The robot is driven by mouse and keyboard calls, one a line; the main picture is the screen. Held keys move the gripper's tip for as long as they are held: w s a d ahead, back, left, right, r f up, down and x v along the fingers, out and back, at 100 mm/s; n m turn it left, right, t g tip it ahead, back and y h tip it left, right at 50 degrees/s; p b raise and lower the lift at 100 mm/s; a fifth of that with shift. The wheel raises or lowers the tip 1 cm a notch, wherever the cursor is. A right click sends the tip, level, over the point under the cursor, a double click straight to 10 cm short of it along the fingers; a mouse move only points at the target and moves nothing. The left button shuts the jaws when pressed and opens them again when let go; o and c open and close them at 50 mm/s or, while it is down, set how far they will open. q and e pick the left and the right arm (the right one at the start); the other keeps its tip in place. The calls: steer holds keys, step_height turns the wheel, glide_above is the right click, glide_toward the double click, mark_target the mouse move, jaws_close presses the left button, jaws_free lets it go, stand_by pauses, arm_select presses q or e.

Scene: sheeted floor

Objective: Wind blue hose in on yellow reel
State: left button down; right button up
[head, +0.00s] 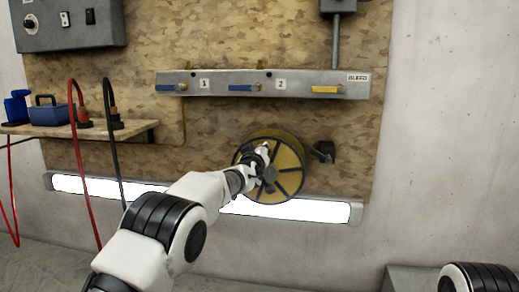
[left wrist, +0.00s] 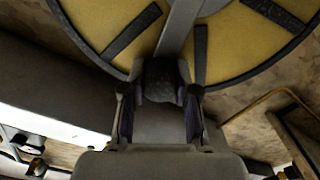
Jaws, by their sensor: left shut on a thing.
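The yellow reel (head: 289,157) is mounted on the wall board below the valve rail, with dark spokes and a dark rim. My left gripper (head: 260,158) is in front of its upper left part. In the left wrist view the reel face (left wrist: 105,20) fills the top, with a grey crank arm (left wrist: 181,28) across it. The left gripper (left wrist: 160,92) is shut on a dark handle (left wrist: 160,75) at the crank arm's end. I cannot make out any blue hose; my arm hides part of the reel. My right gripper is not in view.
A grey rail (head: 220,79) with blue and yellow valve levers is above the reel. A bright lamp strip (head: 310,209) runs below it. A wooden shelf (head: 140,126) at left holds a blue box (head: 55,113), with red (head: 79,185) and black hoses nearby. A dark bracket (head: 323,151) is right of the reel.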

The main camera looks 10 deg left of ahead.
arm_select(q)
steer(key=shift+f, duration=0.15)
steer(key=c, duration=0.9)
jaws_free()
steer(key=shift+d, duration=0.1)
steer(key=shift+o, duration=0.2)
steer(key=s, duration=0.7)
steer(key=shift+s, duration=0.25)
